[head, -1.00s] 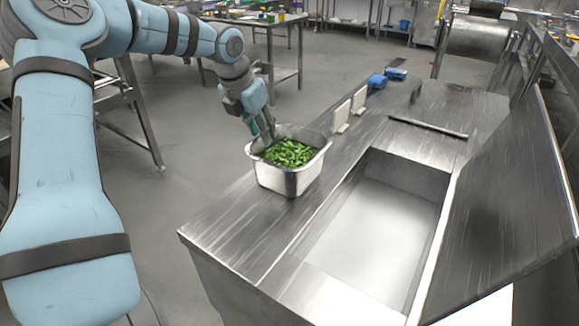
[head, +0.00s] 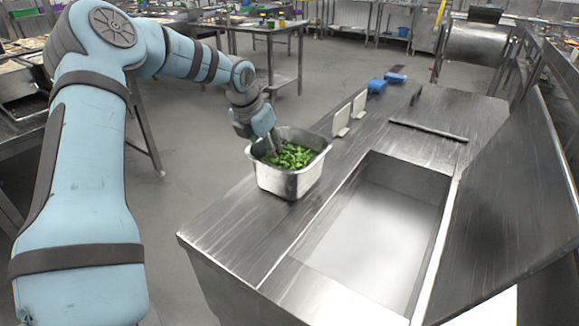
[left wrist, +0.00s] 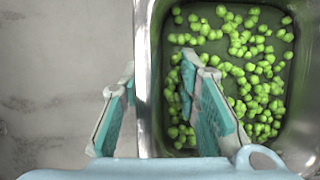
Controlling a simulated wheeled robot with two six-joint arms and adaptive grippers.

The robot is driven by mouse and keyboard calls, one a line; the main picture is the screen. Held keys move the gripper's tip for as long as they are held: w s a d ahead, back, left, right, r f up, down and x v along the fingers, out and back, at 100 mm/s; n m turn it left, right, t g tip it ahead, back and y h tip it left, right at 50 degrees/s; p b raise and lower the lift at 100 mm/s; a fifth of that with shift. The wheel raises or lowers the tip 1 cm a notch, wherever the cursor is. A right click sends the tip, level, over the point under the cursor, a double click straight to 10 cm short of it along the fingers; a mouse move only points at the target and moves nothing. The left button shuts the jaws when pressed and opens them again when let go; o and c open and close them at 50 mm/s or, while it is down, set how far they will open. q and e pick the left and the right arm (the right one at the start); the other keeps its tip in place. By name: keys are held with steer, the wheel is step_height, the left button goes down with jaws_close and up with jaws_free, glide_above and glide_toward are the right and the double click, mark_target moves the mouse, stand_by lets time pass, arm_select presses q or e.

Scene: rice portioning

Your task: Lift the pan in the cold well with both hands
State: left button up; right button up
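A steel pan (head: 288,184) of green pieces (head: 291,157) stands on the steel counter, left of the cold well (head: 372,240). The well is open and looks empty, with a pale floor. My left gripper (head: 268,145) is at the pan's left rim. In the left wrist view its fingers (left wrist: 158,66) are apart and straddle the pan wall (left wrist: 144,40): one outside, one inside over the green pieces (left wrist: 240,65). Gaps show between the fingers and the wall. The fingertips are partly hidden in the head view. My right gripper is not in view.
A raised steel lid (head: 505,190) leans along the well's right side. White upright plates (head: 341,121) and blue items (head: 377,86) stand at the counter's far left edge. A flat bar (head: 428,130) lies behind the well. Open floor is left of the counter.

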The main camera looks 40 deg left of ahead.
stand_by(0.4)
arm_select(q)
jaws_close()
steer(key=shift+d, duration=0.1)
